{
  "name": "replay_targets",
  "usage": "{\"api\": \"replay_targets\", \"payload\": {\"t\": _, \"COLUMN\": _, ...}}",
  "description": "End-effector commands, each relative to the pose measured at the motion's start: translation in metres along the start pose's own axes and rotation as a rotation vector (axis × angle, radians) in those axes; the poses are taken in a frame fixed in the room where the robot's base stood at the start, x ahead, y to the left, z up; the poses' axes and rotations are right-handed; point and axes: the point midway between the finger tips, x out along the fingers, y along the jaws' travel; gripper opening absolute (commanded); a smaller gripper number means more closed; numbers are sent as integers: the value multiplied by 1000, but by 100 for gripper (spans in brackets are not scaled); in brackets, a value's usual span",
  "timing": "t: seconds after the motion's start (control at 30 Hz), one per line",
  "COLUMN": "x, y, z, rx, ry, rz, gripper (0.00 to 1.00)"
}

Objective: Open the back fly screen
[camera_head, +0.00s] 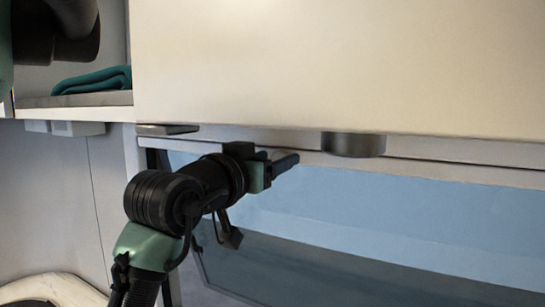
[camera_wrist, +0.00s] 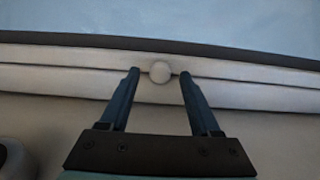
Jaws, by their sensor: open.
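A small round pale knob (camera_wrist: 160,71) sits on a white horizontal rail (camera_wrist: 60,72) in the wrist view. The rail looks like the edge of the fly screen, but I cannot be sure. My gripper (camera_wrist: 159,76) is open, with one finger on each side of the knob and gaps between. I cannot tell how deep the fingertips reach past the knob. In the head view my gripper (camera_head: 283,164) is up at the white rail (camera_head: 440,170) at the top of the blue window (camera_head: 400,215). The knob is hidden there.
A large cream cabinet (camera_head: 340,60) overhangs just above my gripper. A dark round fitting (camera_head: 353,144) hangs under it on the right, and a flat fitting (camera_head: 167,129) on the left. A teal cloth (camera_head: 95,80) lies on a shelf (camera_head: 75,100) at upper left.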

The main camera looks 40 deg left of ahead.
Motion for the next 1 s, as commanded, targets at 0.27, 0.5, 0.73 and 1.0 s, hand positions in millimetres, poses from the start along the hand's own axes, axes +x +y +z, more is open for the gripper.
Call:
{"api": "replay_targets", "payload": {"t": 0.27, "x": 0, "y": 0, "z": 0, "rx": 0, "ry": 0, "rz": 0, "gripper": 28}}
{"api": "replay_targets", "payload": {"t": 0.5, "x": 0, "y": 0, "z": 0, "rx": 0, "ry": 0, "rz": 0, "gripper": 0}}
{"api": "replay_targets", "payload": {"t": 0.73, "x": 0, "y": 0, "z": 0, "rx": -1, "ry": 0, "rz": 0, "gripper": 0}}
{"api": "replay_targets", "payload": {"t": 1.0, "x": 0, "y": 0, "z": 0, "rx": -1, "ry": 0, "rz": 0, "gripper": 0}}
